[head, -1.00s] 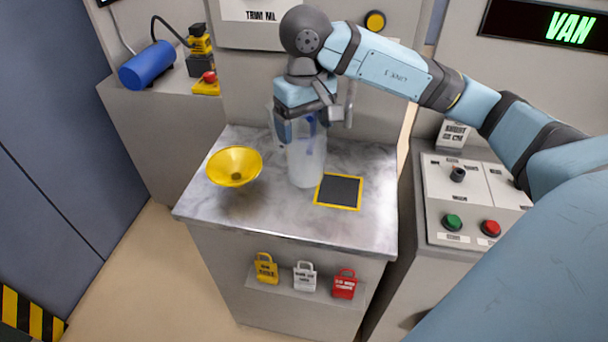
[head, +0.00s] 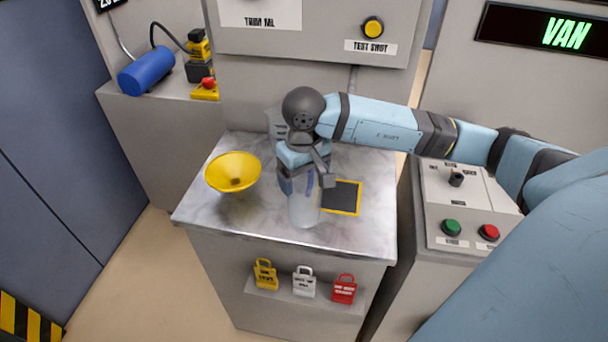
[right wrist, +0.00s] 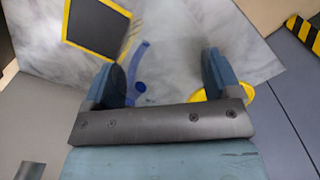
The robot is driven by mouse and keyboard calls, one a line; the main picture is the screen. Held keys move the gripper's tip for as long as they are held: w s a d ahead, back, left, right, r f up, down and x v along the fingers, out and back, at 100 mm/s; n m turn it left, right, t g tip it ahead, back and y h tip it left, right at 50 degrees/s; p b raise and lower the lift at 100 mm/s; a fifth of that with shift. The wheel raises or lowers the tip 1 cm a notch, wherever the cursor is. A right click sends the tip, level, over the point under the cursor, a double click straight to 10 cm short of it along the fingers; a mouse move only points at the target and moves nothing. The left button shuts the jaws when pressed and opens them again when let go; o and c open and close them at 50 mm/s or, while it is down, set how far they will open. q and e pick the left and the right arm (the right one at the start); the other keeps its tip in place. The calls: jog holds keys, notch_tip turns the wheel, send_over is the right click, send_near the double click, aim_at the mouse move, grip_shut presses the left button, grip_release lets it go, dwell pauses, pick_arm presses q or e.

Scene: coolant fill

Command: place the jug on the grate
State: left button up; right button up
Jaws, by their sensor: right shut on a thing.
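The jug (head: 305,208) is tall, translucent and pale, with a blue mark on its side. My right gripper (head: 303,182) is shut on its upper part and hides much of it. The jug is upright, near the front of the marble top, just left of the grate. I cannot tell whether its base touches the top. The grate (head: 345,197) is a dark square with a yellow border, partly covered by the gripper. In the right wrist view the grate (right wrist: 97,25) lies at upper left, and the jug's blue mark (right wrist: 139,72) shows between the fingers.
A yellow funnel (head: 233,172) stands left of the jug on the marble top (head: 235,218). A control panel (head: 465,205) with green and red buttons stands to the right. A cabinet with a yellow button (head: 373,27) rises behind.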

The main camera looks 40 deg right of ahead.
jog(key=shift+f+b, duration=0.3)
jog(key=shift+b, duration=0.1)
jog(key=o, duration=1)
jog(key=shift+r, duration=0.15)
jog(key=shift+r+p, duration=0.1)
jog(key=shift+p, duration=0.2)
